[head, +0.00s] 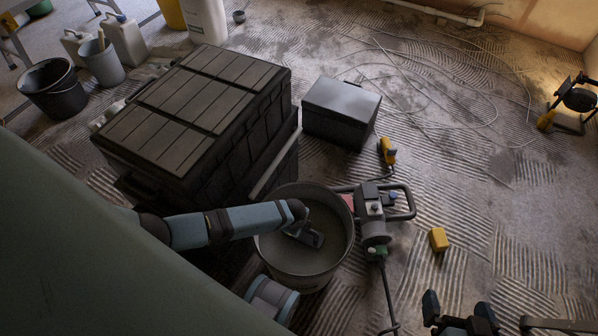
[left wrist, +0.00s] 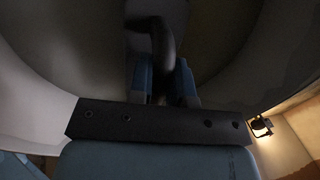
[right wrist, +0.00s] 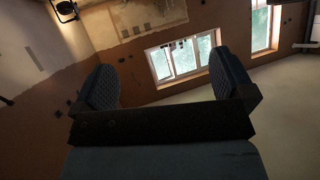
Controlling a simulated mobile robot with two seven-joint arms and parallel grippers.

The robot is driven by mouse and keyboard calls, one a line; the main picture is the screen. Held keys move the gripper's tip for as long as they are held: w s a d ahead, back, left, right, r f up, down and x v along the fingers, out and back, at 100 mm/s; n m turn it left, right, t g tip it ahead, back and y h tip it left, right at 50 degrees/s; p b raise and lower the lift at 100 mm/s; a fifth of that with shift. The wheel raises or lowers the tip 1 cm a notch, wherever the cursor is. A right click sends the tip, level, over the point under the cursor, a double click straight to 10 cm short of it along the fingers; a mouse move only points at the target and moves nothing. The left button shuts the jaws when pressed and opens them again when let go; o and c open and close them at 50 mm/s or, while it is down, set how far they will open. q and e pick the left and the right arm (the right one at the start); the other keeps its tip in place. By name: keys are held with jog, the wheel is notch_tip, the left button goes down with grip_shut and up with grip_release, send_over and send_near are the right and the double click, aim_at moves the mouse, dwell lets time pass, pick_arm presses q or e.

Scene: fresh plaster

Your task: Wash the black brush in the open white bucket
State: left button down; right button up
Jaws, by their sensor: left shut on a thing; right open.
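The open white bucket (head: 347,215), greyish in this light, stands on the floor in the middle of the head view. My left arm reaches over its rim, and my left gripper (head: 308,234) is down inside it. In the left wrist view the bucket wall (left wrist: 45,85) surrounds the gripper (left wrist: 163,82). Its fingers are shut on the black brush (left wrist: 158,42), whose dark curved handle shows between them. The bristles are hidden, and I cannot tell whether they touch liquid. My right gripper (head: 460,312) is open and empty at the lower right, away from the bucket; the right wrist view also shows it (right wrist: 172,88).
A mixer (head: 375,228) stands close against the bucket's right side. A large black toolbox (head: 190,105) and a smaller dark box (head: 341,108) stand behind. A yellow block (head: 438,239) lies to the right. A loose cable crosses the ridged floor. Floor at right is mostly free.

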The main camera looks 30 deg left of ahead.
pick_arm(q)
jog(key=shift+r, duration=0.2)
notch_tip(320, 180, up, 2)
jog(key=p, duration=0.2)
jog(key=shift+r+p, duration=0.15)
jog(key=shift+p, duration=0.2)
notch_tip(320, 180, up, 7)
jog(key=p, duration=0.7)
notch_tip(320, 180, up, 9)
jog(key=p, duration=0.8)
jog(key=shift+f, duration=0.2)
pick_arm(e)
notch_tip(320, 180, up, 6)
jog(key=s+d+g+h, duration=0.1)
jog(key=d, duration=0.1)
jog(key=shift+s+d+g, duration=0.2)
jog(key=shift+s+g, duration=0.1)
jog(key=shift+s, duration=0.1)
